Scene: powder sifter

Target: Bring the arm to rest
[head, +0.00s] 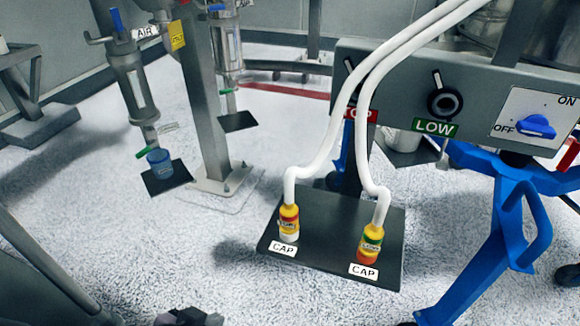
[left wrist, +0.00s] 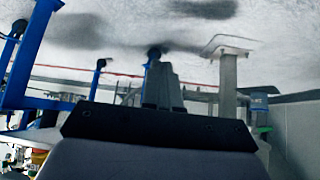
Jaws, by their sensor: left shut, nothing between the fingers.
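My left gripper (head: 190,317) shows only as a dark tip at the bottom edge of the head view, over the bare floor. In the left wrist view its fingers (left wrist: 163,88) are together with nothing between them, and the scene appears upside down there. It is well apart from the black plate and the bottles. My right gripper does not show clearly in any view.
A control panel (head: 470,100) and blue legs (head: 490,250) stand right. A blue cup (head: 159,162) sits left. The front-left floor (head: 190,260) is clear.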

